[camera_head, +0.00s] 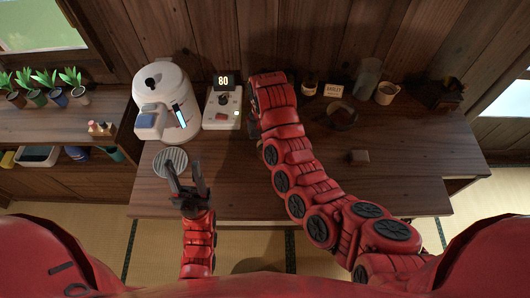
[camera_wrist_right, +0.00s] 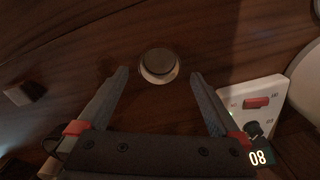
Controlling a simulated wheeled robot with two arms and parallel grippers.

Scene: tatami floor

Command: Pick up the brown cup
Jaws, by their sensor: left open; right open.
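A round cup (camera_wrist_right: 158,65) with a pale brownish rim and a dark middle stands on the wooden table in the right wrist view. My right gripper (camera_wrist_right: 159,75) is open, with its fingertips to either side of the cup in that picture. No contact shows, and I cannot tell the height gap. In the head view my right arm hides this spot and most of the right gripper. My left gripper (camera_head: 186,181) is open and empty at the table's left front, by a round grey grate (camera_head: 170,162). A tan cup (camera_head: 387,93) stands at the back right.
A white water boiler (camera_head: 165,100) and a white device (camera_head: 222,107) reading 80 stand left of my right arm; the device also shows in the wrist view (camera_wrist_right: 254,105). A small brown block (camera_head: 358,156) lies right of the arm. The table's right front is clear.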

